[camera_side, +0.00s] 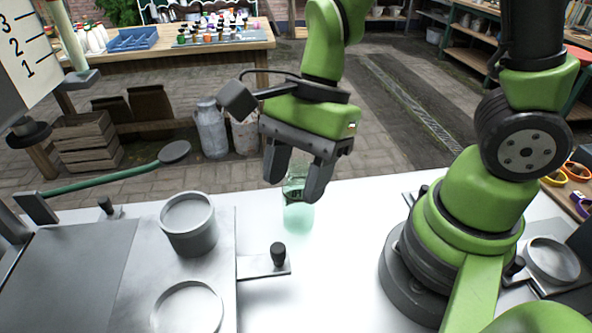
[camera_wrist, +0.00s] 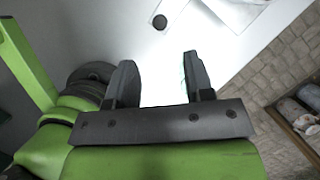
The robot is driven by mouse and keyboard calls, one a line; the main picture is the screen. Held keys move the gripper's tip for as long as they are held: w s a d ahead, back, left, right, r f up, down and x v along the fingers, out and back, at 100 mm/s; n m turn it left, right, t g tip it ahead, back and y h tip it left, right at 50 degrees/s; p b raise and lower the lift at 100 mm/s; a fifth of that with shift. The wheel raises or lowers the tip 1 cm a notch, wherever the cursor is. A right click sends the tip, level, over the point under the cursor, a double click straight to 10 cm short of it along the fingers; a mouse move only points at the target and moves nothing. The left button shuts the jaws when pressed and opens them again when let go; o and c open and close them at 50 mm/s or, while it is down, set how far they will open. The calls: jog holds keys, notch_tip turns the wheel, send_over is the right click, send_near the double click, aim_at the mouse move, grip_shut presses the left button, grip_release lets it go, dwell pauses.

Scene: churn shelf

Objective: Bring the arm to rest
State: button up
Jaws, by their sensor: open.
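My gripper (camera_side: 295,188) hangs above the white table with its two dark fingers pointing down, spread apart. In the wrist view my gripper (camera_wrist: 158,62) also shows open, with bare white surface between most of its fingers. A small clear glass with pale green in it (camera_side: 299,214) stands upright on the table. In the side view it appears just below and between the fingertips, partly covered by the right finger. I cannot tell how far apart they are in depth. A thin greenish sliver shows beside the right finger in the wrist view.
A grey cup (camera_side: 188,226) stands on a metal plate at left, near a round recess (camera_side: 188,308). A black-knobbed bracket (camera_side: 278,256) sits at the plate's edge. A green-handled lever (camera_side: 110,179) reaches in from the left. The white table (camera_side: 345,225) is clear between the glass and my base.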

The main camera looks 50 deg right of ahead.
jog(key=s+d+r+n+t+h, duration=0.1)
jog(key=s+d+r+n+t, duration=0.1)
jog(key=r+n, duration=0.5)
jog(key=s+d+r+n+t+h, duration=0.1)
jog(key=s+d+r+n+t, duration=0.2)
jog(key=d+r+n+t, duration=0.2)
jog(key=shift+d+r+n, duration=0.65)
jog(key=shift+r+n, duration=0.25)
jog(key=shift+n, duration=0.1)
jog(key=shift+o, duration=0.2)
dwell(0.8)
